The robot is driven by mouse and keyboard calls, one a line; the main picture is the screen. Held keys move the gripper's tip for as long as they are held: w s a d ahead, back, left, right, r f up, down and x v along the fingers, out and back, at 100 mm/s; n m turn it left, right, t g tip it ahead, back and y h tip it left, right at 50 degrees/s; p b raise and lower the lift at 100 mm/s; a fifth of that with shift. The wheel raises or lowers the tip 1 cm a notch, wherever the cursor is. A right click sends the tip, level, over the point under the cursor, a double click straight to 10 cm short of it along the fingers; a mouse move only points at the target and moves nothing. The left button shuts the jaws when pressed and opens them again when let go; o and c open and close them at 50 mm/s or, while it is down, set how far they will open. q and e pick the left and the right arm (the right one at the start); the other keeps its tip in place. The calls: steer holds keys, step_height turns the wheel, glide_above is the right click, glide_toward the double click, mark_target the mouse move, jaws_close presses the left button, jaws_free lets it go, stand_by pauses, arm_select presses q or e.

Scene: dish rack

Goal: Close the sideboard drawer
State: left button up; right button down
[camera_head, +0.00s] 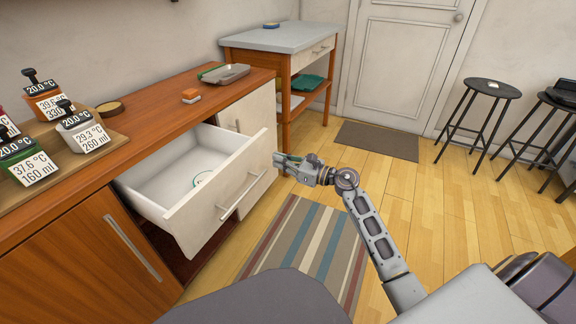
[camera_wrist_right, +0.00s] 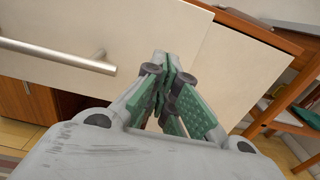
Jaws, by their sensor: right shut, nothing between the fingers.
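The sideboard drawer (camera_head: 222,210) is pulled well out of the wooden sideboard (camera_head: 70,222), with its white front facing right. Its bar handle (camera_head: 243,190) runs along the front, and a small round item with a green edge (camera_head: 203,179) lies inside. My right gripper (camera_head: 279,160) is shut and empty, at the far end of the drawer front. In the right wrist view, the shut fingers (camera_wrist_right: 168,72) point at cream panels, with the bar handle (camera_wrist_right: 60,55) to their left. I cannot tell whether they touch the panel. My left gripper is not in view.
A side table (camera_head: 283,38) stands behind. A striped rug (camera_head: 310,243) covers the floor by the drawer; stools (camera_head: 492,88) stand at the right.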

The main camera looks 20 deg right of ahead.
mark_target(262, 155)
steer(key=x, duration=0.2)
steer(key=shift+w+a+b, duration=0.2)
steer(key=shift+b, duration=0.15)
steer(key=shift+x, duration=0.8)
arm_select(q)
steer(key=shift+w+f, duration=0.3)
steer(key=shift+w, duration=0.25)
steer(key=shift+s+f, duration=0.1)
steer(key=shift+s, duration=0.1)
